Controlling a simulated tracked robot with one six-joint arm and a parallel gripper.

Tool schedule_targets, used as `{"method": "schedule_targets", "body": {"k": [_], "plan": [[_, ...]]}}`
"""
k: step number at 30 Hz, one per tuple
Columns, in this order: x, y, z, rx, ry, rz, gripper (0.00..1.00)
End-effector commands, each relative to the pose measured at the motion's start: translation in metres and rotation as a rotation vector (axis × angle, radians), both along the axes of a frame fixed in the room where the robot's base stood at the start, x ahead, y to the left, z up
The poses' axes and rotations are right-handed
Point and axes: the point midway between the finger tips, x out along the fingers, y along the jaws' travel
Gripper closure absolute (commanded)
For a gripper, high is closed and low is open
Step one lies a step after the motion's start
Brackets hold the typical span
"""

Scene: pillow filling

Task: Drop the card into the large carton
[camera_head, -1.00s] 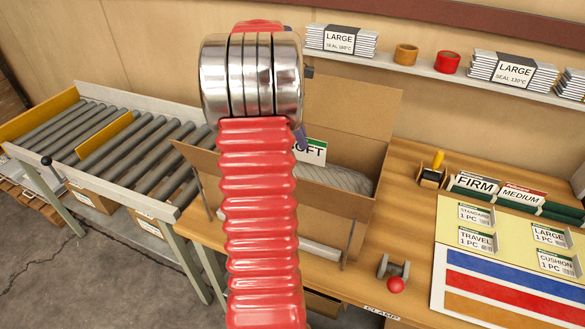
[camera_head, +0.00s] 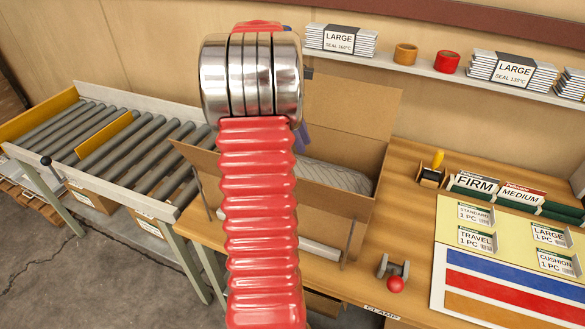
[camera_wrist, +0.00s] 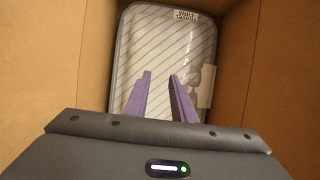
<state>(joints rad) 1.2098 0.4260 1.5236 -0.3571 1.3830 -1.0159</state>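The large carton (camera_head: 290,205) stands open on the bench, its flaps up. A grey striped pillow pack (camera_head: 335,176) lies inside; in the wrist view the same pack (camera_wrist: 168,50) lies between the carton walls. My gripper (camera_wrist: 160,78) points down into the carton over the pack. Its purple fingers are apart with nothing visible between them. A pale flat piece (camera_wrist: 207,86), which looks like the card, lies beside the right finger at the pack's right edge; no print is readable. In the head view my arm hides most of the gripper.
A roller conveyor (camera_head: 120,145) is left of the carton. A card rack (camera_head: 500,195) with FIRM and MEDIUM cards and a board with labels (camera_head: 510,235) are at right. A red-knobbed clamp (camera_head: 395,275) sits near the bench front. A shelf (camera_head: 420,70) runs behind.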

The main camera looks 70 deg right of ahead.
Motion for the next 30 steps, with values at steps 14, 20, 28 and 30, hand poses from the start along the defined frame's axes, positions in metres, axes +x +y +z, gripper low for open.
{"method": "schedule_targets", "body": {"k": [14,20,28,30], "plan": [[0.023,-0.003,0.055,-0.003,-0.001,0.001,0.77],[0.037,-0.004,0.087,-0.003,-0.001,0.001,0.77],[0.05,-0.005,0.119,-0.002,-0.001,0.002,0.77],[0.051,-0.005,0.123,-0.001,0.0,0.001,0.77]]}}
